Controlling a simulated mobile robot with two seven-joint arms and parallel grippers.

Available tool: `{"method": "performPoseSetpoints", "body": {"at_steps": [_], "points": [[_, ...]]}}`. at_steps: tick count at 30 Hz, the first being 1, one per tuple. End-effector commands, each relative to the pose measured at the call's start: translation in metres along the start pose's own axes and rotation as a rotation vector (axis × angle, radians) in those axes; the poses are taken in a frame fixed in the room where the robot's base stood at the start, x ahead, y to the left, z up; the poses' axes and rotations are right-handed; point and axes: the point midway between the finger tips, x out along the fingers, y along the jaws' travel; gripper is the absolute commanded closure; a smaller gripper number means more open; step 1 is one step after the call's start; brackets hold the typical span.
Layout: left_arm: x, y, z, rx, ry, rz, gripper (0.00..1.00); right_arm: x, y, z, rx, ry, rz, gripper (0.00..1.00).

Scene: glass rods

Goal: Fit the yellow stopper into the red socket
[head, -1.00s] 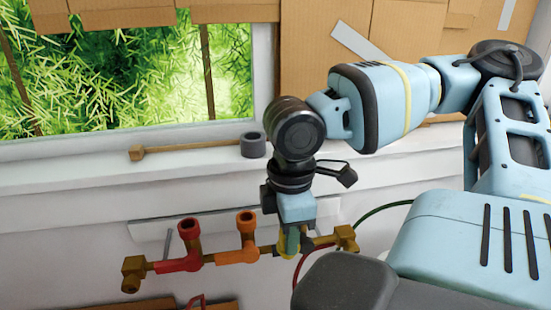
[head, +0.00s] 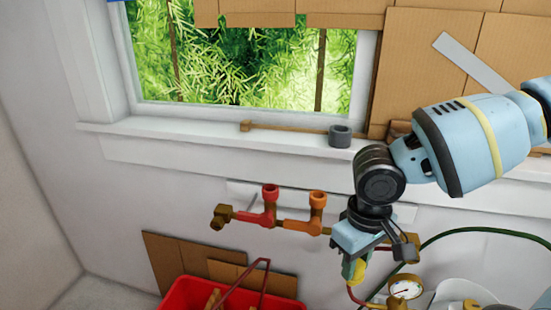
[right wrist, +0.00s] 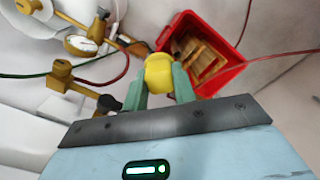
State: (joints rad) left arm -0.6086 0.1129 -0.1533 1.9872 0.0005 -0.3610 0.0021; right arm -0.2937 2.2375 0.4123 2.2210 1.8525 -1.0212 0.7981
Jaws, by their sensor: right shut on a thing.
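The yellow stopper (right wrist: 159,75) is held between the two green fingers of my right gripper (right wrist: 160,86) in the right wrist view. In the head view my right gripper (head: 356,270) points down, and the stopper shows partly at its tip. The red socket (head: 270,192) is the upright red fitting on the wall pipe, with its mouth facing up. My right gripper is to the right of it and lower in the picture, apart from it. My left gripper is not in view.
An orange fitting (head: 317,200) stands beside the red one on the same pipe. A red crate (head: 180,297) with wooden pieces is below. A gauge (head: 404,288) and a green hose (head: 470,230) are at the right.

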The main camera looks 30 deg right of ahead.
Motion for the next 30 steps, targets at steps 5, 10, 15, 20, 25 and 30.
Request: {"method": "performPoseSetpoints", "body": {"at_steps": [5, 10, 15, 20, 25, 30], "points": [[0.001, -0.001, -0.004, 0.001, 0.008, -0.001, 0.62, 0.009, 0.025, -0.010, 0.226, 0.001, -0.002, 0.96], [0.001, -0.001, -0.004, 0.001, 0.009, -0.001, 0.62, 0.009, 0.061, -0.007, 0.400, 0.003, -0.005, 0.96], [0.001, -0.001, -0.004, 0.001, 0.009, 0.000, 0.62, 0.009, 0.091, 0.005, 0.511, 0.003, -0.006, 0.96], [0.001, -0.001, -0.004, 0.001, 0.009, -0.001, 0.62, 0.014, 0.114, 0.022, 0.590, 0.003, -0.008, 0.96], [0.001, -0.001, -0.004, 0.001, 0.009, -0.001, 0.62, 0.030, 0.125, 0.042, 0.652, 0.003, -0.012, 0.96], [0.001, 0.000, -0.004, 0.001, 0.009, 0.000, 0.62, 0.059, 0.112, 0.054, 0.669, 0.002, -0.015, 0.96]]}}
